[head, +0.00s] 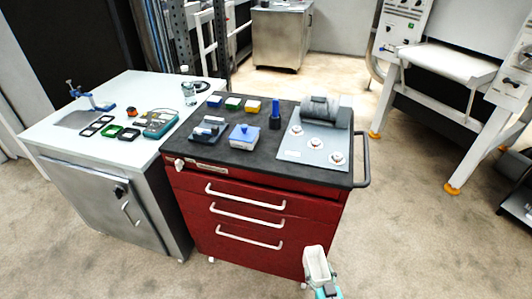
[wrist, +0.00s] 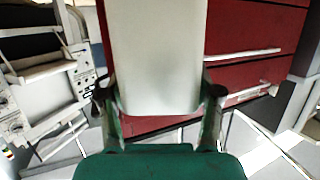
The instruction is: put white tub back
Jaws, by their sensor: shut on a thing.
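The white tub (head: 317,264) is a small open box, held in front of the red cabinet's lower right corner in the head view. My gripper (head: 324,289) is shut on it from below. In the wrist view the tub (wrist: 155,55) fills the upper middle as a plain white wall, with the gripper's two fingers (wrist: 160,105) against its left and right sides. The tub's inside is too small to read in the head view.
The red drawer cabinet (head: 245,226) has a dark top (head: 204,156) carrying small coloured boxes, a blue-lidded container (head: 244,136) and a grey plate with round fittings (head: 310,145). A white-topped cabinet (head: 60,133) stands left. Open floor (head: 420,240) lies right.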

